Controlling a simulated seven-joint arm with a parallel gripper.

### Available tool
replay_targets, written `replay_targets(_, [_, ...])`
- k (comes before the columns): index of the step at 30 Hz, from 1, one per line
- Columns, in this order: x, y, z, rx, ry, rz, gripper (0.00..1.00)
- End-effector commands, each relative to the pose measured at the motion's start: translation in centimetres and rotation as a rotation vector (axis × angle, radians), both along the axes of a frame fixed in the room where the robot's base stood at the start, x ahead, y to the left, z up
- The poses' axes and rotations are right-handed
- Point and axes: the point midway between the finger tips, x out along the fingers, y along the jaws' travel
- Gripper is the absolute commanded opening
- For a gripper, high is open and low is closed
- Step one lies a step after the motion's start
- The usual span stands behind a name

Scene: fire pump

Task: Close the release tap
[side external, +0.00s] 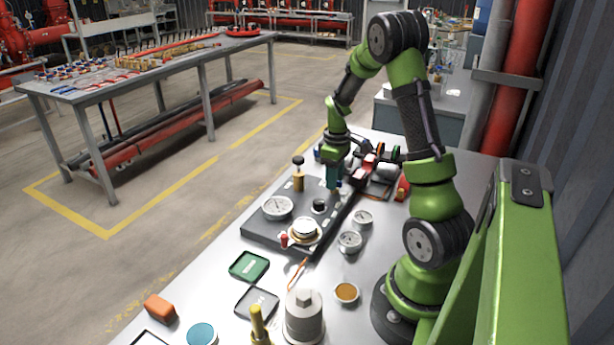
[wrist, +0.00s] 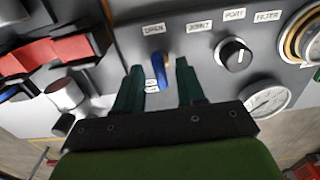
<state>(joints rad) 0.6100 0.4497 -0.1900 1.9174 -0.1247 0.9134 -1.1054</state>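A small blue lever with a brass-coloured part (wrist: 158,70), probably the release tap, stands on the grey panel (wrist: 195,75) in the wrist view. A label reading OPEN is above it, and another label too small to read is beside its lower end. My gripper (wrist: 159,66) is open, with one dark green finger on each side of the lever. Gaps show between the lever and both fingers. In the side external view my gripper (side external: 332,178) is low over the panel's far end and mostly hides the tap.
A black knob (wrist: 233,54) and a white gauge (wrist: 268,101) are right of the fingers in the wrist view. Red blocks (wrist: 58,48) are at left. A brass plunger (side external: 298,175) stands near my gripper in the side external view. Trays and fittings cover the table's near part.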

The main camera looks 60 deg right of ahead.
Motion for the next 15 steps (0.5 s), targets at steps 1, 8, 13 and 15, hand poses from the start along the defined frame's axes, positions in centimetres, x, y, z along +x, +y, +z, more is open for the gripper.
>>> replay_targets(1, [-0.01,0.01,-0.03,0.0,0.0,0.0,0.39])
replay_targets(8, [-0.01,0.01,0.0,0.001,0.0,0.0,0.26])
replay_targets(13, [-0.01,0.01,0.02,0.001,0.0,0.0,0.0])
replay_targets(15, [-0.01,0.01,0.02,0.001,0.0,0.0,0.0])
